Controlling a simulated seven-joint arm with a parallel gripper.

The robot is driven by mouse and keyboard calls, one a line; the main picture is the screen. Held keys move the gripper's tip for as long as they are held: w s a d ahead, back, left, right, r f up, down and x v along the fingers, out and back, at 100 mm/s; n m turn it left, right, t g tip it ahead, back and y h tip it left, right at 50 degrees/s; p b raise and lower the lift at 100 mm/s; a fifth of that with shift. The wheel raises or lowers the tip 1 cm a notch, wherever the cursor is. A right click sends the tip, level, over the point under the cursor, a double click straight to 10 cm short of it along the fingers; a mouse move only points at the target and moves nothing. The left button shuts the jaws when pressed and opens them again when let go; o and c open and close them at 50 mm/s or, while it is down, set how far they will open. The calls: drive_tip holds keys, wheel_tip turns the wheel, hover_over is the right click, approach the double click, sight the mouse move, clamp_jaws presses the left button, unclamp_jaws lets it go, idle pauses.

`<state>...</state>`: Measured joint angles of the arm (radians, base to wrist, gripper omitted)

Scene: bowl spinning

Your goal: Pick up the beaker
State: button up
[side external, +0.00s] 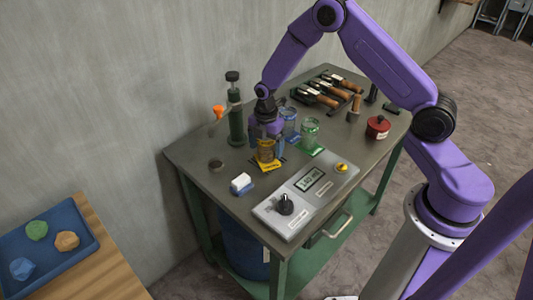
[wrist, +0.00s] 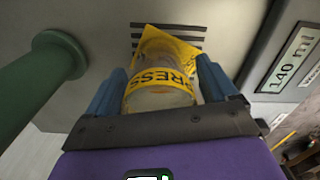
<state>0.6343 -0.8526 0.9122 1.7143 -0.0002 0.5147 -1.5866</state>
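A clear glass beaker with a yellow band reading "PRESS" (wrist: 160,80) stands between my two blue fingers in the wrist view. It also shows in the side view (side external: 265,152), on a yellow card (side external: 270,167) on the table. My gripper (side external: 266,143) points down at it, with a finger on each side (wrist: 162,75). The fingers are close to the glass; I cannot tell whether both touch it. A blue-marked beaker (side external: 289,117) and a green-marked beaker (side external: 309,128) stand behind and to the right.
A dark green column (side external: 236,122) stands left of my gripper. A control panel (side external: 300,200) with a knob and a display reading 140 ml is in front. A white and blue block (side external: 241,184) lies at front left. Wooden-handled tools (side external: 325,88) and a red pot (side external: 378,127) are farther back.

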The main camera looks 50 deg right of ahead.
drive_tip(key=c, duration=1.1)
drive_tip(key=shift+r, duration=0.1)
